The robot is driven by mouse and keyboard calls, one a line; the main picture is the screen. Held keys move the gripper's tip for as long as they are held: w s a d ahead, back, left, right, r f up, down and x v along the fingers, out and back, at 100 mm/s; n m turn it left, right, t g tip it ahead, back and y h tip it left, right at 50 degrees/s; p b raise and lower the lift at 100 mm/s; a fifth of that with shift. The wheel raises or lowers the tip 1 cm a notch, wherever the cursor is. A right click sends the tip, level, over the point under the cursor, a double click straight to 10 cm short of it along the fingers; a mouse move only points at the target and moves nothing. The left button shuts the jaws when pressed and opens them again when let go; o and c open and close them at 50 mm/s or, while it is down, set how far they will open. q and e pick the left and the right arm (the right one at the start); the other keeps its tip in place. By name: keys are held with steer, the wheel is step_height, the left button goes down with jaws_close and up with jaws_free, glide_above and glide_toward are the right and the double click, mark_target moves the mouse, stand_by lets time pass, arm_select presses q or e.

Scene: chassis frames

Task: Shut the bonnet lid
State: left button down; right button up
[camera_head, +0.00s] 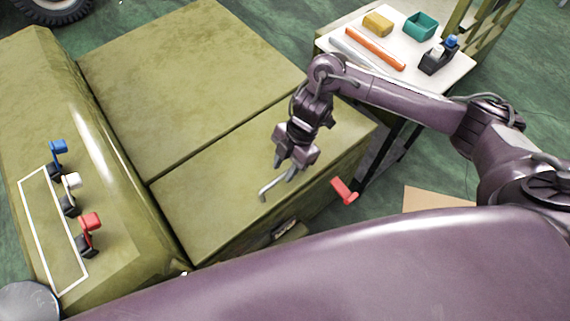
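The bonnet is olive green, with a far panel (190,75) and a near panel (215,205) divided by a dark seam. The near panel looks about level with the far one; I cannot tell whether it is fully down. A grey bent handle (268,188) stands on the near panel towards its front edge. My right gripper (284,167) points down over the near panel beside this handle. Its two fingers look apart with nothing clear between them; contact with the handle cannot be told. My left gripper is not in view.
A red lever (344,191) sticks out at the panel's right side. A white-topped table (405,83) at the upper right holds a teal bin, a yellow block and an orange bar. Blue, white and red switches (89,222) stand on the left olive bodywork. My purple body covers the bottom.

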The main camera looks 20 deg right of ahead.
jaws_close()
stand_by(1.3)
